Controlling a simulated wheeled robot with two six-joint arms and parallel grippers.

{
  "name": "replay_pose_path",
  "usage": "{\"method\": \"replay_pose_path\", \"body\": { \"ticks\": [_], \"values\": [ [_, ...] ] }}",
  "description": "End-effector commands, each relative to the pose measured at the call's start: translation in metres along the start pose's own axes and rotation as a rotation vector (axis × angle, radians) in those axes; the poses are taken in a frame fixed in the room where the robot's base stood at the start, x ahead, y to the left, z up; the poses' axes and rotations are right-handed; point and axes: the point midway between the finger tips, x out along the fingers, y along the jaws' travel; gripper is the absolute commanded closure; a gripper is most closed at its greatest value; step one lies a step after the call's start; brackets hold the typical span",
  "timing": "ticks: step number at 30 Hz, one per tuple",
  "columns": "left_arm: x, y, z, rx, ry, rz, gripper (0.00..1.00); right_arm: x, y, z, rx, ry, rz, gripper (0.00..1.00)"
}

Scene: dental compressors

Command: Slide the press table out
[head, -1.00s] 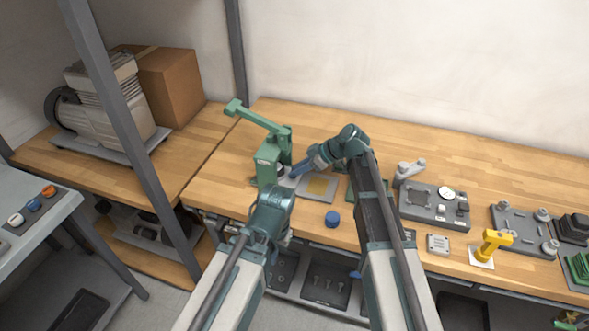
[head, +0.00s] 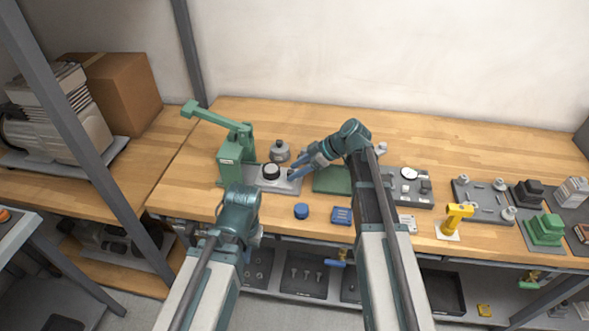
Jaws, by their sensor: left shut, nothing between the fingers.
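The green press (head: 231,160) stands upright on the wooden bench, its lever arm reaching to the upper left. A flat grey plate, seemingly the press table (head: 258,184), extends out to the right of the press. A round piece with a dark top (head: 271,172) sits on it. My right gripper (head: 294,170) is low at the right end of this plate, its blue fingers close to or touching it. Whether they grip it is unclear. My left gripper (head: 252,240) is shut and empty at the bench's front edge, partly hidden behind its own wrist.
A grey round part (head: 280,151) stands behind the plate. A green mat (head: 331,181) lies to the right, a blue cap (head: 301,211) and a blue block (head: 342,216) in front. A yellow tool (head: 455,217) and several fixtures stand farther right.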

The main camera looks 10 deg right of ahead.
Motion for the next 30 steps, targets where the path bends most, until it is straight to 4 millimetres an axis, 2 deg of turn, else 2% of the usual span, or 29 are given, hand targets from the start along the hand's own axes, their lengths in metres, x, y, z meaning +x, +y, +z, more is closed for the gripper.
{"method": "replay_pose_path", "body": {
  "ticks": [8,11,14,24,30],
  "values": [
    [-0.001,0.0,0.0,0.0,0.0,0.0,1.0,0.0,0.0,-0.001,-0.001,0.002,-0.001,0.43],
    [-0.006,-0.001,0.0,0.0,0.0,0.0,1.0,-0.006,0.0,-0.003,0.0,0.002,0.0,0.43],
    [-0.017,-0.002,0.001,0.0,0.0,0.0,1.0,-0.02,0.0,-0.005,0.002,0.002,0.001,0.43],
    [-0.068,-0.006,0.004,0.0,0.0,0.0,1.0,-0.091,0.0,-0.006,0.002,0.001,0.002,0.43],
    [-0.088,-0.008,0.005,0.0,0.0,0.0,1.0,-0.121,0.0,-0.004,0.001,0.001,0.001,0.43]
  ]
}}
